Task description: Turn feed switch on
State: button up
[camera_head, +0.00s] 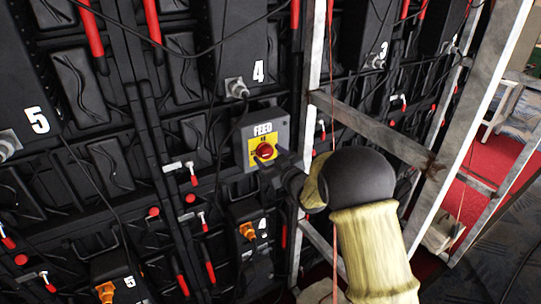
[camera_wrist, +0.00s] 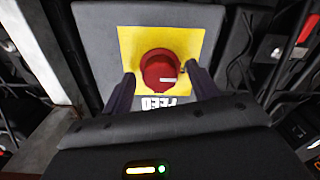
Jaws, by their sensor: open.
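The feed switch is a red round knob (camera_head: 265,151) on a yellow plate, set in a grey box (camera_head: 280,131) labelled FEED on the black panel wall. In the wrist view the red knob (camera_wrist: 160,70) sits near the top centre on its yellow plate (camera_wrist: 195,40), with the FEED lettering upside down below it. A pale mark shows on the knob's face. My gripper (camera_wrist: 161,80) is open, with one dark finger on each side of the knob. I cannot tell whether the fingers touch it. In the head view my gripper (camera_head: 277,164) is at the box's lower right.
A grey metal frame (camera_head: 375,133) stands right of the switch, close to my arm. Black cables hang across the wall. Red-handled latches (camera_head: 194,178) and an orange connector (camera_head: 248,230) are nearby on the wall. Red carpet (camera_head: 490,165) shows at the right.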

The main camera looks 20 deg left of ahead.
jog(key=c, duration=1)
jog(key=shift+m, duration=0.4)
jog(key=m+b, duration=0.2)
jog(key=m, duration=0.1)
jog(key=shift+d, duration=0.1)
jog(key=m+b, duration=0.1)
jog(key=m, duration=0.3)
jog(key=shift+m, duration=0.3)
jog(key=m, duration=0.5)
jog(key=shift+m+b, duration=0.3)
jog(key=shift+b, duration=0.05)
jog(key=m, duration=0.4)
jog(key=shift+r, duration=0.1)
